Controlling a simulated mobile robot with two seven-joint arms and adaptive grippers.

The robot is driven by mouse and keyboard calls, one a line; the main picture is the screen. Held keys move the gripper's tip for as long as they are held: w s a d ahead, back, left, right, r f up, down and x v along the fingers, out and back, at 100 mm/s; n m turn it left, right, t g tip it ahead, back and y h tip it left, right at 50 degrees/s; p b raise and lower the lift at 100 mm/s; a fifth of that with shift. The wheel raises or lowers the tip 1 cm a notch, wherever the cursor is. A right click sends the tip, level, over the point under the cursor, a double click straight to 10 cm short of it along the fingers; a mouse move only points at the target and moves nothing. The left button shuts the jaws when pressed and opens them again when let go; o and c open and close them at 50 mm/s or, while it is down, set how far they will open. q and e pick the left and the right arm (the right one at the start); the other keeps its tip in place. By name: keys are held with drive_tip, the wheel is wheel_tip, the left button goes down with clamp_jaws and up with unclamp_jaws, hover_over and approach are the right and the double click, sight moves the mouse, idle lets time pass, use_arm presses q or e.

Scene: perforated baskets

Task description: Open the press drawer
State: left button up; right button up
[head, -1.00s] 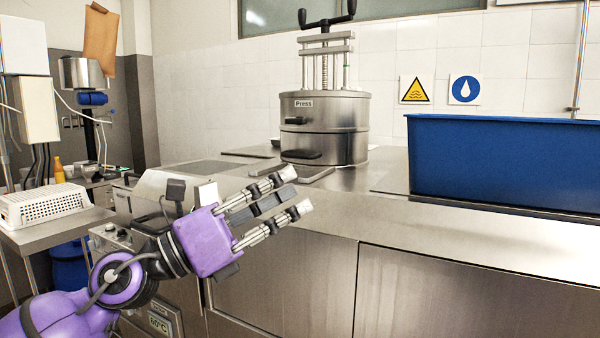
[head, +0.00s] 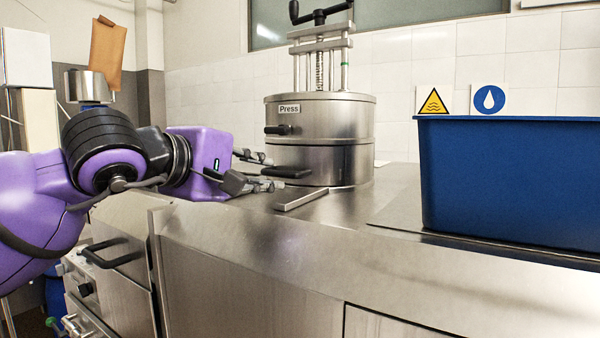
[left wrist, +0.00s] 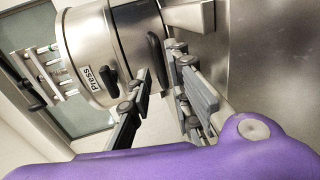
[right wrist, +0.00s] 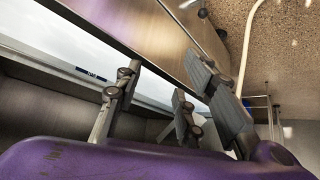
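The round steel press (head: 335,108), labelled "Press", stands on the steel counter. It has a dark upper handle (head: 278,130) and a dark lower handle (head: 286,171) near its base. My left gripper (head: 264,171) is at the press's left front, fingers close to the lower handle. In the left wrist view, the press (left wrist: 95,55) fills the upper left, and the lower handle (left wrist: 156,58) lies between the spread fingertips (left wrist: 160,75). I cannot tell whether they touch it. The press shows no open drawer. My right gripper (right wrist: 165,85) is open and empty, away from the press.
A large blue tub (head: 510,185) stands on the counter to the right. A steel channel (head: 301,199) projects forward from the press base. The counter front (head: 270,235) is clear. A unit with a dark handle (head: 112,253) is at the lower left.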

sight(281, 174)
use_arm(q)
drive_tip(key=shift+x, duration=0.85)
drive_tip(key=p+x, duration=0.1)
drive_tip(key=x, duration=0.5)
drive_tip(key=shift+c, duration=0.2)
clamp_jaws()
